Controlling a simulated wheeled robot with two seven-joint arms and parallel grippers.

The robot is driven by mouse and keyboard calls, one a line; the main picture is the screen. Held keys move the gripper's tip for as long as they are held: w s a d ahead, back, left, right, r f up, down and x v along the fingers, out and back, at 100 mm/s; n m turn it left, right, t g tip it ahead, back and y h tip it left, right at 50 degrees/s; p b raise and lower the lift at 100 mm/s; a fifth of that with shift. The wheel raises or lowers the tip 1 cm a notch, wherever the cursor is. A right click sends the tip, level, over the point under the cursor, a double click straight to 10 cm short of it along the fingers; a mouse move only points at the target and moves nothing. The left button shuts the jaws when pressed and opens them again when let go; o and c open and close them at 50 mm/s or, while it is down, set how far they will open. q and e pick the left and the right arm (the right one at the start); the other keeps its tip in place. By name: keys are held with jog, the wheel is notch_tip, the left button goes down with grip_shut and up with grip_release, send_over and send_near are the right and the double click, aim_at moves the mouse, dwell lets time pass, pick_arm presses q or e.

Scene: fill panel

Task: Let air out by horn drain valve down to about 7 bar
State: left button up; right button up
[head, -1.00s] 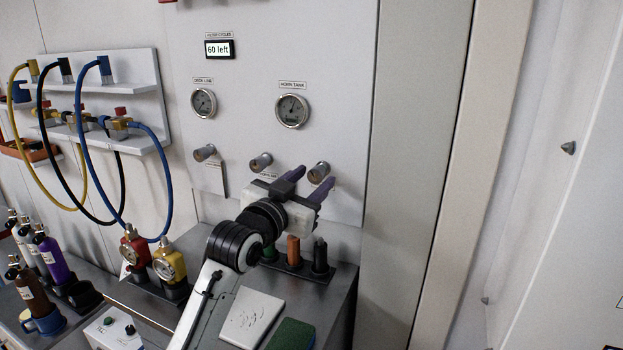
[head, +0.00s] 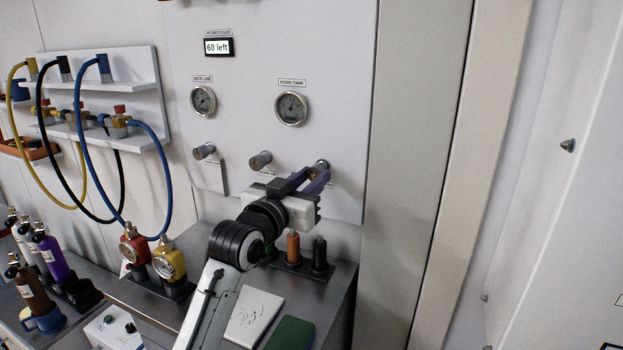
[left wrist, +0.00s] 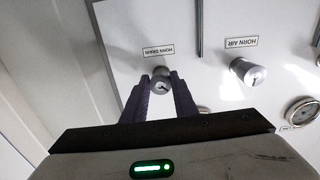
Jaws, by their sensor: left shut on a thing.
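The horn drain valve (left wrist: 162,82) is a small metal knob under a label reading HORN DRAIN, upside down in the left wrist view. It also shows in the head view (head: 321,165), partly covered by my fingers. My left gripper (head: 322,173) has its purple fingers on either side of this knob and is shut on it; the fingers also show in the left wrist view (left wrist: 161,95). The horn tank gauge (head: 291,107) is a round dial above the knobs; its reading is too small to tell. My right gripper is not in view.
The horn air knob (left wrist: 248,72) is beside the drain knob; it shows in the head view (head: 260,161). The deck line gauge (head: 203,101) and another knob (head: 204,152) are further left. A display (head: 218,47) reads "60 left". Marker-like cylinders (head: 293,247) stand below my gripper.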

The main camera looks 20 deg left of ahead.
pick_arm(q)
jog(key=o, duration=1)
jog(key=shift+o, duration=0.2)
jog(key=s+b, duration=0.1)
jog(key=s, duration=0.9)
jog(key=shift+s+a, duration=0.2)
jog(key=shift+a, duration=0.1)
